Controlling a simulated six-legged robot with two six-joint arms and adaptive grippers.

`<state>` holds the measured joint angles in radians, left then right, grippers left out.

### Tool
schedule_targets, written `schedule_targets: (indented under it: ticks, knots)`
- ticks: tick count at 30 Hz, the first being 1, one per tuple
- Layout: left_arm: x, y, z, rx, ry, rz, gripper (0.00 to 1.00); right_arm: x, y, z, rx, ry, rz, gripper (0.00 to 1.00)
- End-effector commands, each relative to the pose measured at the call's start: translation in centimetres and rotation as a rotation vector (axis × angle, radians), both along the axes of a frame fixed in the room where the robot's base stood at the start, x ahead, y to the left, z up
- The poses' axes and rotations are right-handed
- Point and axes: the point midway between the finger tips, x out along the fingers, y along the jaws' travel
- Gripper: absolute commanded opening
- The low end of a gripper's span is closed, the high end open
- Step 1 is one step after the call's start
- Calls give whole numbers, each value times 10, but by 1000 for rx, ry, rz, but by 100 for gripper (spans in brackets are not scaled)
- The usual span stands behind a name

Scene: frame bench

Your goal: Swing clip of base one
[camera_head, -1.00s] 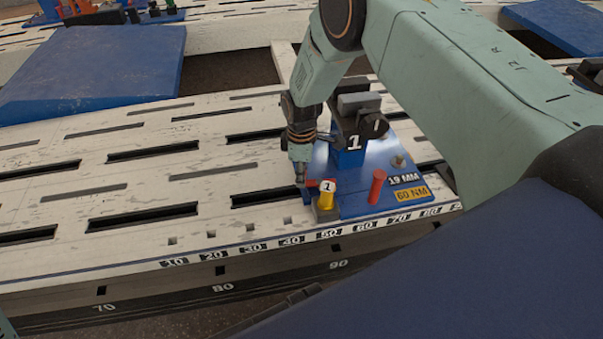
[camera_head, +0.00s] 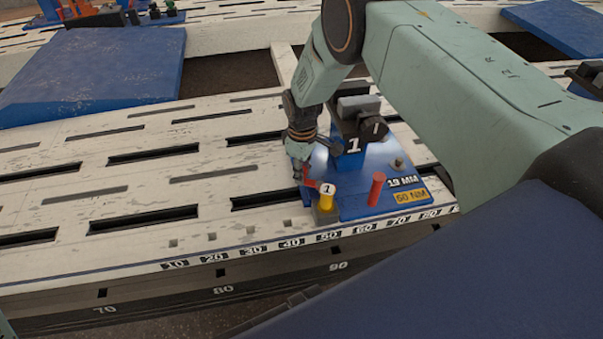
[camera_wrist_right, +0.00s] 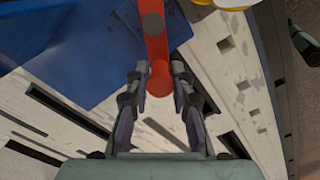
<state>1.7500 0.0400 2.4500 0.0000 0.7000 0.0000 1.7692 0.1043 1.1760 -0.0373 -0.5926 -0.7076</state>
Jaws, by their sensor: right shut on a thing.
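Base one is a blue plate (camera_head: 350,200) on the white slotted bench, with a dark clamp block (camera_head: 356,118) marked 1. At its left front corner stands a yellow knob (camera_head: 327,199) marked 1. The red clip (camera_head: 311,181) shows beside that knob, partly hidden by my right gripper (camera_head: 299,172). In the right wrist view the red clip (camera_wrist_right: 156,40) runs up from between the fingers of the right gripper (camera_wrist_right: 159,80), which is shut on its rounded end. My left gripper is not in view.
A bolt (camera_head: 398,163) and size labels sit at the plate's right. The slotted bench (camera_head: 120,215) is clear to the left. A blue wedge panel (camera_head: 95,75) lies behind.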

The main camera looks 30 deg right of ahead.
Motion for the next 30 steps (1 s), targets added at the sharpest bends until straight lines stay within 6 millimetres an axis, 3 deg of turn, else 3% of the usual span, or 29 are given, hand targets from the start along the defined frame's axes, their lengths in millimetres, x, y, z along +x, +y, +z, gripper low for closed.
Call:
schedule_targets:
  ticks: [18,30]
  knots:
    - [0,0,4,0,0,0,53,14,-26,1,-1,-1,-587,0]
    - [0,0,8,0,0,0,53,15,-40,2,0,-1,-881,0]
